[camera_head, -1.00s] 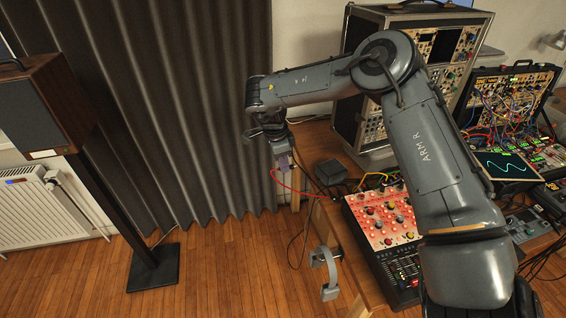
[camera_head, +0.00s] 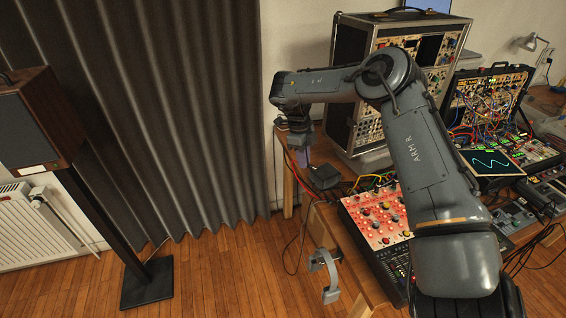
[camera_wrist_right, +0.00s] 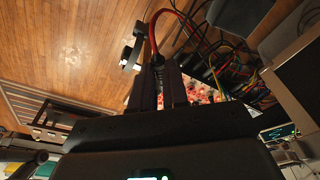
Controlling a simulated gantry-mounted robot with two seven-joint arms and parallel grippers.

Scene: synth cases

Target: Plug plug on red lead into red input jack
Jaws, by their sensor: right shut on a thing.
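My right gripper (camera_head: 302,156) hangs over the far left corner of the table, beside a small black box. It is shut on the plug (camera_wrist_right: 159,62) of the red lead, which is mostly hidden between the fingers (camera_wrist_right: 160,92) in the right wrist view. The red lead (camera_wrist_right: 153,32) arches up from the plug and away to the right; in the head view it hangs as a thin red loop (camera_head: 297,178). The red-lit panel module (camera_head: 375,219) with knobs lies in front and to the right of the gripper. The red input jack cannot be made out. My left gripper is not in view.
The black box (camera_head: 323,175) stands close to my right gripper. A tall rack case (camera_head: 352,100) stands behind. Yellow and other leads (camera_head: 372,180) lie behind the module. My right arm passes over the module's right side.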

